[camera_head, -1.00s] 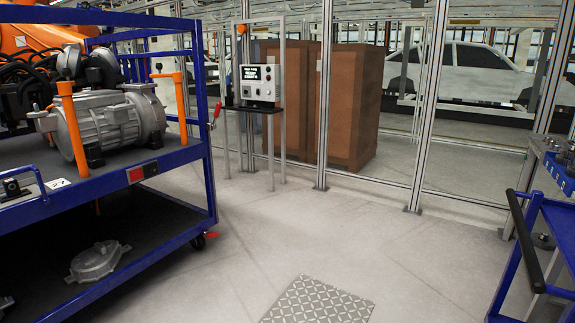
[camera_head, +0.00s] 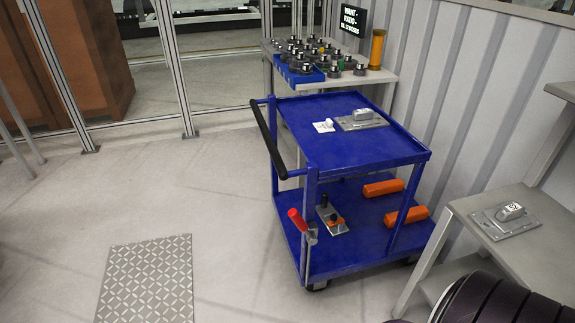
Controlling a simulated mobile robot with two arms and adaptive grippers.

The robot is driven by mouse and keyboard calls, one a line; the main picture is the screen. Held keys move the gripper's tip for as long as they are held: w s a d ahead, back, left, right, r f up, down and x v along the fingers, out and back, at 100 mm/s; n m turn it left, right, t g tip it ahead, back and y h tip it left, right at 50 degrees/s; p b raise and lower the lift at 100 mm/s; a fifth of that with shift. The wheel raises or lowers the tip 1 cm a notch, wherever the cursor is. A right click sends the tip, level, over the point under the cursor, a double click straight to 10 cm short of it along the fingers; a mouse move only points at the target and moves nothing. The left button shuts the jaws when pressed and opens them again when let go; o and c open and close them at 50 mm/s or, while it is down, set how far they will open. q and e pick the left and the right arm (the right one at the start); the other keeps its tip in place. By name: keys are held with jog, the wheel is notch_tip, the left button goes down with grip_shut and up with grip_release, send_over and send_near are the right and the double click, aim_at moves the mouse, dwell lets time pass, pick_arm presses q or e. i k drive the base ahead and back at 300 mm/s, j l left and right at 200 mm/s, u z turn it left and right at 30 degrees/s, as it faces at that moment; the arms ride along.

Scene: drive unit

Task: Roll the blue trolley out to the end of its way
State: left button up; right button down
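The blue trolley (camera_head: 360,155) stands right of centre in the head view, against the ribbed wall. It has two decks and a black push bar (camera_head: 268,140) on its left side. A lever with a red grip (camera_head: 297,219) sits at its near left corner. A grey metal part (camera_head: 361,119) and a small white card (camera_head: 323,126) lie on its top deck. Its lower deck holds two orange blocks (camera_head: 383,187) and a small metal fixture (camera_head: 330,216). Neither of my grippers is in view.
A metal floor plate (camera_head: 147,280) lies left of the trolley, with open floor around it. A bench with round parts (camera_head: 383,77) stands behind the trolley. A grey table (camera_head: 534,243) stands close on its right. A glazed frame fence (camera_head: 172,55) runs along the back.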

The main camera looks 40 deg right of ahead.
aim_at(383, 220)
jog(key=z, duration=1.15)
jog(key=i+j, duration=0.05)
jog(key=j, duration=0.05)
